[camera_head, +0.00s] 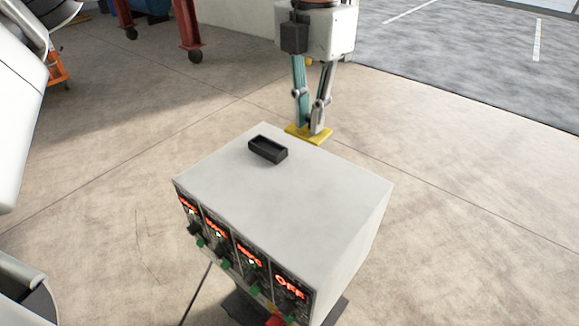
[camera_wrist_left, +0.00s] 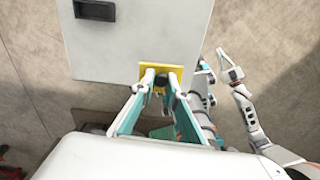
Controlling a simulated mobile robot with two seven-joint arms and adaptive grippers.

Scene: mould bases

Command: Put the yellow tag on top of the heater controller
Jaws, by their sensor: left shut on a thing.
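The heater controller is a pale box with a black handle recess on its flat top (camera_head: 285,185), and red lit displays and knobs on its front. It also shows in the left wrist view (camera_wrist_left: 130,35). My left gripper (camera_head: 315,128) is shut on the flat yellow tag (camera_head: 297,130), at the controller's far edge. In the left wrist view the tag (camera_wrist_left: 177,71) overlaps the controller's edge between the fingertips (camera_wrist_left: 160,80). I cannot tell whether it touches the top. A white and teal arm with a claw-like end (camera_wrist_left: 232,75), perhaps my right one, shows at the right.
The rest of the top is clear. Concrete floor (camera_head: 460,230) lies around it. Red wheeled legs (camera_head: 188,30) stand at the back left.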

